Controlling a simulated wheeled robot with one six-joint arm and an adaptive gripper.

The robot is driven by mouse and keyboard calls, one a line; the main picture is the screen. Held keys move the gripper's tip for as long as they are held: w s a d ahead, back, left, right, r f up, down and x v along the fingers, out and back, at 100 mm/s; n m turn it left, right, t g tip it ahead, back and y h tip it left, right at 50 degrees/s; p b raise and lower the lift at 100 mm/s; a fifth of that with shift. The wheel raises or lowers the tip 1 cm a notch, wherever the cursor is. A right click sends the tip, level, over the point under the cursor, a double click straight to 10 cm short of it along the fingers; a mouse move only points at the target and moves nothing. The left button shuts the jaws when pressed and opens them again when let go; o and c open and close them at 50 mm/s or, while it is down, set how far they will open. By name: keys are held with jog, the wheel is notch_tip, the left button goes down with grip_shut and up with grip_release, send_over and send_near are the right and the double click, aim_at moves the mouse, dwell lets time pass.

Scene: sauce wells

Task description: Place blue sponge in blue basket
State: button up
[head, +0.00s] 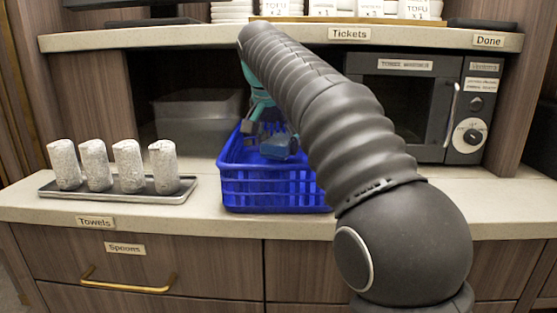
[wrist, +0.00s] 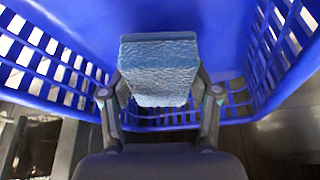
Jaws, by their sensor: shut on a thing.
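The blue basket (head: 275,190) stands on the counter, in the middle of the head view. My gripper (head: 270,145) is over and partly inside the basket, shut on the blue sponge (head: 276,146). In the wrist view the sponge (wrist: 160,68) is held between the two fingers of my gripper (wrist: 160,97), with the basket's slotted walls (wrist: 60,60) around it on both sides. I cannot tell whether the sponge touches the basket floor. My arm hides the basket's right part in the head view.
A metal tray (head: 118,190) with several rolled towels (head: 128,166) lies left of the basket. A microwave (head: 410,105) stands to the right behind my arm. A shelf (head: 200,36) runs above the basket. A grey container (head: 197,115) sits behind it.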

aim_at(278, 159)
jog(key=shift+f+b, duration=0.45)
jog(key=shift+f, duration=1.4)
jog(key=shift+f, duration=0.1)
jog(key=o, duration=1.3)
jog(key=shift+o, duration=0.2)
jog(key=p+v, duration=0.1)
jog(key=v, duration=1.1)
